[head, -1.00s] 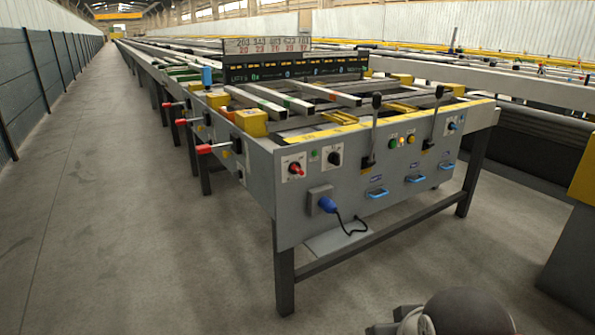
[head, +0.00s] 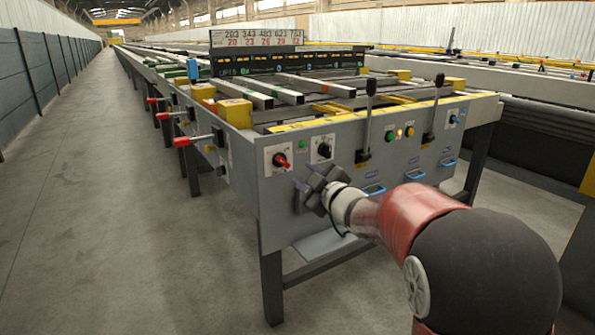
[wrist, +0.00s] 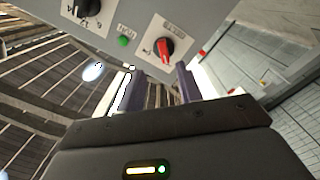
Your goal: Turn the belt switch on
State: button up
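The machine's front panel carries a red rotary switch (head: 281,160) on a white plate at its left end. A black rotary switch (head: 324,149) on a white plate sits to its right, and a blue knob (head: 454,119) is at the far right. I cannot read which is labelled belt. My gripper (head: 307,188) is in front of the panel, just below the red and black switches. In the wrist view the red switch (wrist: 167,46) is just beyond and between the fingers; the black switch (wrist: 88,8) is at upper left. The fingers are apart, empty, and touch neither switch.
A green button (head: 303,144) sits between the red and black switches. Two levers (head: 365,125) (head: 433,108) rise from the panel, with blue handles (head: 375,189) below. Red-tipped levers (head: 185,140) stick out on the left side. The aisle floor (head: 110,220) is clear.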

aim_at(285, 164)
jog(key=shift+y, duration=0.3)
jog(key=x, duration=0.8)
jog(key=shift+a+f+p, duration=0.1)
jog(key=shift+a+p, duration=0.25)
grip_shut()
